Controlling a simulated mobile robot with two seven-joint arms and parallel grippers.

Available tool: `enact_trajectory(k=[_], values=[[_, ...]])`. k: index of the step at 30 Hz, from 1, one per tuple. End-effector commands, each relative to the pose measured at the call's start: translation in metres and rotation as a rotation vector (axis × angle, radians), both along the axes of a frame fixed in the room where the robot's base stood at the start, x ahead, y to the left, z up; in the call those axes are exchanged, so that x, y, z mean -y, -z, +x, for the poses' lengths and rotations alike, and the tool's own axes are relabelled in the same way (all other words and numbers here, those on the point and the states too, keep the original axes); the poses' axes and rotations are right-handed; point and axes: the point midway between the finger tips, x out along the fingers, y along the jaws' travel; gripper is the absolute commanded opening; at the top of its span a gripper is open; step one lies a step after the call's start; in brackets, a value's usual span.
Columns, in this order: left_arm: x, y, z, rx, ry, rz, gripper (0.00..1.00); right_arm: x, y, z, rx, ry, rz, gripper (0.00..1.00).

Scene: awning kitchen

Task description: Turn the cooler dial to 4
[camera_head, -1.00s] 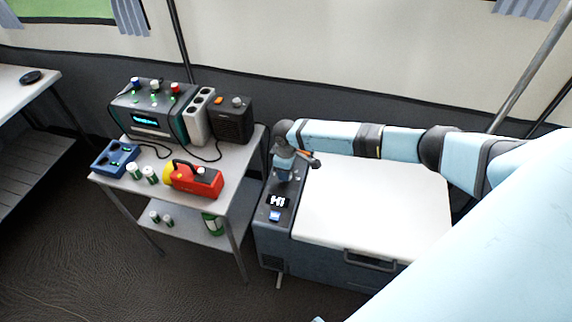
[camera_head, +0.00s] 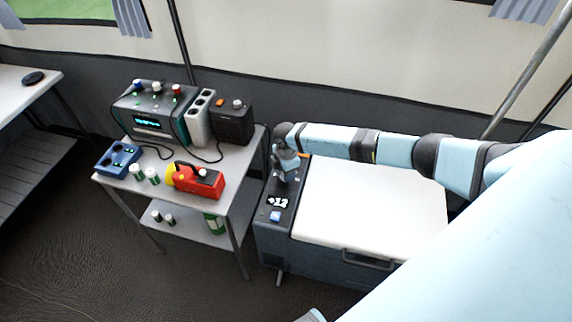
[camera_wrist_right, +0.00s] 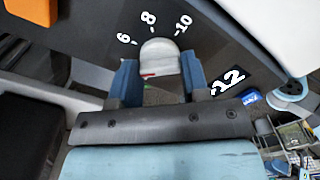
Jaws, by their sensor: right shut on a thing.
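The cooler (camera_head: 372,200) is a dark box with a white lid, standing right of the metal table. Its dial is hidden by my right gripper (camera_head: 284,178) in the head view. In the right wrist view the pale grey round dial (camera_wrist_right: 160,52) sits between the two blue fingers of my right gripper (camera_wrist_right: 160,78), which is shut on it. The marks 6, 8 and 10 show around its far side; the 4 is not visible. A red mark shows on the dial's near side. My left gripper is not in view.
The metal table (camera_head: 226,172) left of the cooler holds a red and yellow lantern (camera_head: 198,182), a blue device (camera_head: 117,159), a dark speaker box (camera_head: 233,122) and a console (camera_head: 147,115). The cooler's white lid (camera_head: 375,195) is shut and bare.

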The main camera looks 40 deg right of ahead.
Motion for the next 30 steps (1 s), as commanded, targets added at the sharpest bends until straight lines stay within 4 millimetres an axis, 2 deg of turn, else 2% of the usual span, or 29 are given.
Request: enact_trajectory(k=[20, 21, 23, 24, 30], values=[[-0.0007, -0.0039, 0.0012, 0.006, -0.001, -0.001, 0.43, -0.0007, -0.0001, 0.0001, 0.0, -0.057, 0.001, 0.19], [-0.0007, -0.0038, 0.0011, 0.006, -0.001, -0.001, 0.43, -0.0008, -0.0001, 0.0001, 0.0, -0.057, 0.001, 0.52], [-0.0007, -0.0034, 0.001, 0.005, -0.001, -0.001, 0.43, -0.0008, -0.0001, 0.0001, 0.0, -0.057, 0.001, 0.65], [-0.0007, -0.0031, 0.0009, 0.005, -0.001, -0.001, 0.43, -0.0007, -0.0001, 0.0001, 0.0, -0.057, 0.001, 0.68], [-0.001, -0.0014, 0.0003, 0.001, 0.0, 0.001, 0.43, -0.0004, -0.0002, 0.0001, 0.0, -0.056, 0.001, 0.68]])
